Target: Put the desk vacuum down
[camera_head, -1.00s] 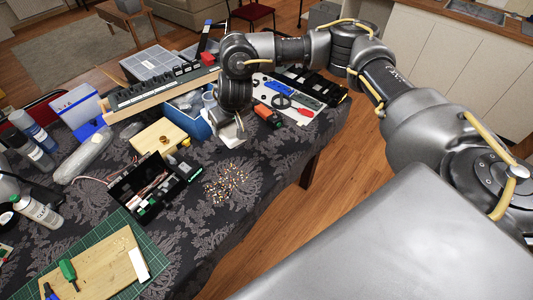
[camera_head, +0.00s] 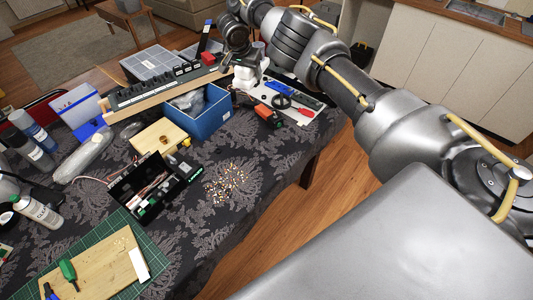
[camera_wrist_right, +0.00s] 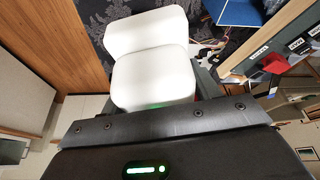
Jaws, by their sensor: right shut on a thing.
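The desk vacuum (camera_head: 244,78) appears as a small white, rounded body at the back of the table. My right gripper (camera_head: 240,58) is shut on it, near the white board and just beyond the blue bin. In the right wrist view the white vacuum (camera_wrist_right: 152,72) fills the upper middle, with a faint green glow by the gripper's edge. The fingers are mostly hidden there. I cannot tell if the vacuum touches anything below. My left gripper is out of view.
A blue bin (camera_head: 212,124) stands just in front. Scattered small bits (camera_head: 226,184) lie on the dark cloth. A white board (camera_head: 296,100) with tools and a red-handled tool (camera_head: 304,112) lies at right. A long rack (camera_head: 160,88) stands at left. Front right cloth is clear.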

